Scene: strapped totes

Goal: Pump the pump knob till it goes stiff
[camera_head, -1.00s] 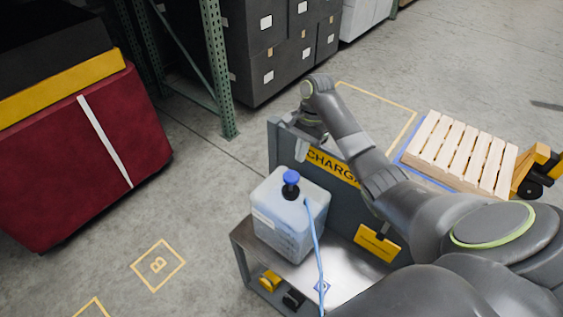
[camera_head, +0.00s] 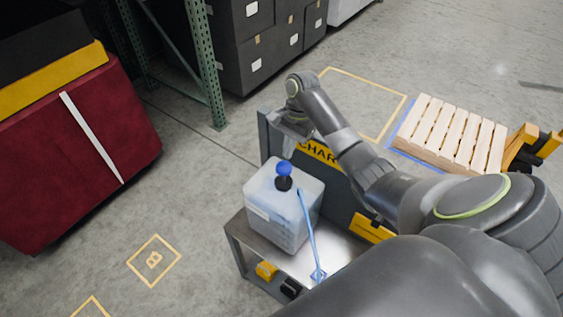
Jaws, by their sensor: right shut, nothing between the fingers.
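The blue pump knob (camera_head: 284,169) sits on a dark collar on top of a translucent plastic canister (camera_head: 279,215). The canister stands upright on the metal shelf of a grey cart (camera_head: 326,247). A light blue hose (camera_head: 309,230) runs from the canister's top down to the shelf. My right gripper (camera_head: 288,148) is shut and empty, pointing down just above and behind the knob, apart from it as far as I can tell. Its fingertips are small in this view. My left gripper is not in view.
The cart's upright back panel (camera_head: 266,140) with a yellow charging sign stands behind the canister. A maroon strapped tote (camera_head: 85,150) stands at left. A green rack post (camera_head: 209,75), dark boxes (camera_head: 265,45) and a wooden pallet (camera_head: 450,135) lie farther back. The floor at front left is clear.

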